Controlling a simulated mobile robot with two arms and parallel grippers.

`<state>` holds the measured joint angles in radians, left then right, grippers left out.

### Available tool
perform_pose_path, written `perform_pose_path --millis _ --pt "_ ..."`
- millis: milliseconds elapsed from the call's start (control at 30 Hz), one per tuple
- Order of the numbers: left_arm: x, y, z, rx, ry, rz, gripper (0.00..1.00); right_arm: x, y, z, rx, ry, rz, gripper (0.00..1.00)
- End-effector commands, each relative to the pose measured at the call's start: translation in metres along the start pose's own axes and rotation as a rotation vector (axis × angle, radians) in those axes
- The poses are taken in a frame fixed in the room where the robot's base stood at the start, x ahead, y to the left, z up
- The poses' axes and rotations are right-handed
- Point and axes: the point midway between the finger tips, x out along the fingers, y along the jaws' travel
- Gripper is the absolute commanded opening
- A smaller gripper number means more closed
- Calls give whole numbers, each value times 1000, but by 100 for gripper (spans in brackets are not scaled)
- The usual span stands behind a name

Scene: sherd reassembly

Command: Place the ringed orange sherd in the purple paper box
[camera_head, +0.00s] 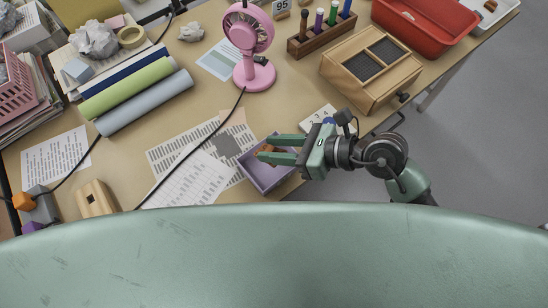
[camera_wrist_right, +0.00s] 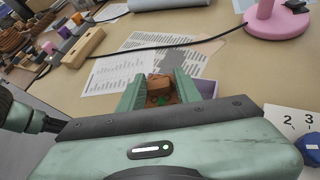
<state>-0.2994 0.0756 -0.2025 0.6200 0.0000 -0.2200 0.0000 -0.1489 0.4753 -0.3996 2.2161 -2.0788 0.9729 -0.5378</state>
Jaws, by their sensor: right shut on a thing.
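An orange-brown sherd (camera_head: 265,149) is held between the fingers of my right gripper (camera_head: 270,150). In the right wrist view the sherd (camera_wrist_right: 160,88) sits between the two green fingers and has a small green mark; I cannot make out a ring on it. The purple paper box (camera_head: 266,178) lies under the gripper near the table's front edge, and the fingers cover part of it. In the right wrist view a bit of the box (camera_wrist_right: 208,87) shows beside the right finger. I cannot tell how high the sherd is above the box floor. My left gripper is not in view.
Printed sheets (camera_head: 190,180) and a black cable lie left of the box. A pink fan (camera_head: 252,75) stands behind it. A wooden drawer box (camera_head: 370,70) and number cards (camera_head: 318,118) are to the right. A wooden block (camera_head: 95,198) is at the left.

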Motion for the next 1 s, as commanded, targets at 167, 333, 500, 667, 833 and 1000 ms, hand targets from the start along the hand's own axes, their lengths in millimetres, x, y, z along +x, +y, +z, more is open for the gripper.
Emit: perform_pose_path --millis 167,333,500,667,833,1000 --pt "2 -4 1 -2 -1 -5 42 8 -3 -15 1 -1 0 0" --pt "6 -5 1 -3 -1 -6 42 19 -8 -36 4 0 0 0" --pt "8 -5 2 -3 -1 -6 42 27 -11 -51 2 -1 0 0" --pt "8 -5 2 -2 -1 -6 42 27 -11 -52 -1 -1 0 0" --pt "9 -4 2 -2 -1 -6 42 28 -12 -54 -1 0 0 0" --pt "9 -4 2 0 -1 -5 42 28 -12 -54 -1 0 -1 43"
